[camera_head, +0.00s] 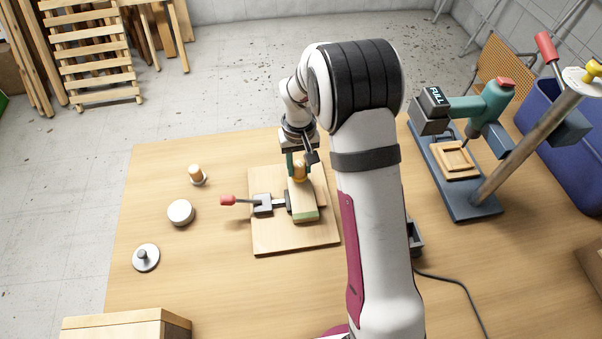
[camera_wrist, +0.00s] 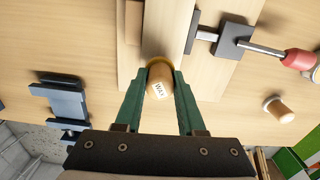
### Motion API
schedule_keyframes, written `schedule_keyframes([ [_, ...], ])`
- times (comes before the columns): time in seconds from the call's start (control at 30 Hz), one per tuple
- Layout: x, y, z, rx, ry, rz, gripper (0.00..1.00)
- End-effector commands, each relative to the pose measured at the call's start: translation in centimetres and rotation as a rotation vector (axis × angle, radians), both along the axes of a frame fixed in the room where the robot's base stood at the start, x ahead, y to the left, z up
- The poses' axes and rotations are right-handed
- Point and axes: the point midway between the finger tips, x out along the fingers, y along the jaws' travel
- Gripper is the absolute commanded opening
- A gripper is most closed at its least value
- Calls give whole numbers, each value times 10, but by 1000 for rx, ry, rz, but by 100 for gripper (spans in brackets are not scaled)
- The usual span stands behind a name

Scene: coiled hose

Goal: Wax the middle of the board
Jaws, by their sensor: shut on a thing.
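The board (camera_head: 306,196) is a narrow pale strip with a green near end, lying on a wider wooden base plate (camera_head: 265,238). A toggle clamp (camera_head: 263,204) with a red handle reaches over to the board from the left. In the head view the wax stick (camera_head: 299,172) is above the board's far half. Its yellow end is at the board's surface (camera_wrist: 168,30) in the wrist view; I cannot tell whether they touch.
Left of the plate are a tan-topped peg (camera_head: 196,174), a white round puck (camera_head: 181,212) and a metal disc with a knob (camera_head: 146,257). A wooden box (camera_head: 128,322) stands front left. A teal press (camera_head: 488,105) and blue bin (camera_head: 562,140) are at the right.

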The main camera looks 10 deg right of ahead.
Motion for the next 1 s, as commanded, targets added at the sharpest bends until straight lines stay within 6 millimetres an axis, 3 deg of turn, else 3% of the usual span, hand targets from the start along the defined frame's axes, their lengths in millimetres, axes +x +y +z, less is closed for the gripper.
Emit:
schedule_keyframes([
  [0.1,6,0,5,0,-1,0,0],
  [0.13,5,0,-7,0,7,1,0],
  [0.8,6,0,59,-1,-2,1,0],
  [1.0,5,0,65,0,0,1,0],
])
